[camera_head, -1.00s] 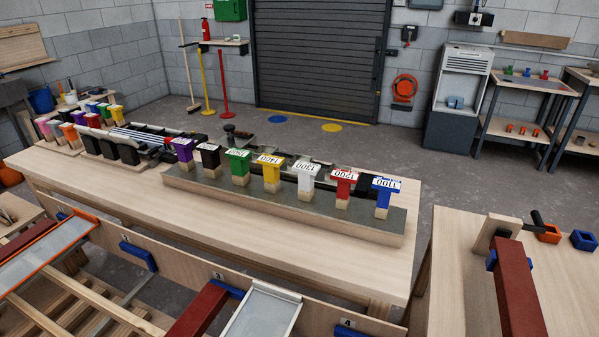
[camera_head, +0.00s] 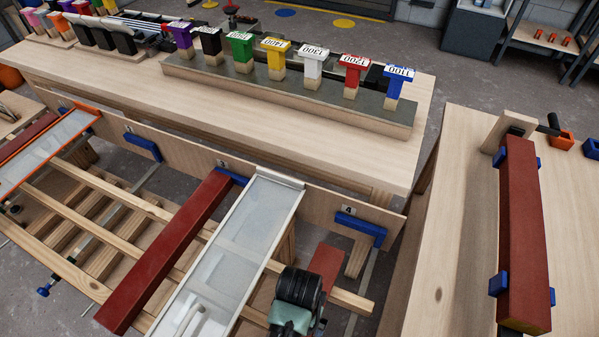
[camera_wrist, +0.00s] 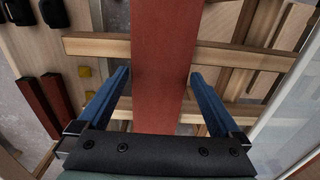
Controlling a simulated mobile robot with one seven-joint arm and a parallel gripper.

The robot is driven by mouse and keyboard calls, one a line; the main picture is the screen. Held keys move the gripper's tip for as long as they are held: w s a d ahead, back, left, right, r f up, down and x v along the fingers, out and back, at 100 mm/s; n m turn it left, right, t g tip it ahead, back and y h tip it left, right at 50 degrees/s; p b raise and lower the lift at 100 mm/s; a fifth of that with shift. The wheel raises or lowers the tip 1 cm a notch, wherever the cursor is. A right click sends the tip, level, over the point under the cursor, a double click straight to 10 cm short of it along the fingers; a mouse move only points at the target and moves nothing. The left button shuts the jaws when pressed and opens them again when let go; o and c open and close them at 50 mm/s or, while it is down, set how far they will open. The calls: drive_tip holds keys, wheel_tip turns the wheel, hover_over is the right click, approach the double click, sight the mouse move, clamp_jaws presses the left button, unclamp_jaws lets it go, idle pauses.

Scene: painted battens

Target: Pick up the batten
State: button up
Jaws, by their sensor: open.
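A dark red batten (camera_head: 325,268) lies across pale wooden rails, partly hidden behind my arm in the head view. In the wrist view a red batten (camera_wrist: 165,45) runs up the middle, over the rails. My gripper (camera_wrist: 160,75) is open, with one blue finger on each side of this batten and gaps showing beside it. I cannot tell how far the fingertips are above or below its top. In the head view my fingers are hidden.
A frosted white tray (camera_head: 238,240) lies left of that batten, with another red batten (camera_head: 170,250) beyond it. On the right table (camera_head: 430,240) a red batten (camera_head: 525,230) sits in blue holders. Several coloured labelled blocks stand on the bench (camera_head: 300,135) behind.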

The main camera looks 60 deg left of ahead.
wheel_tip(320, 180, down, 3)
drive_tip(key=shift+r, duration=0.2)
clamp_jaws()
idle(0.4)
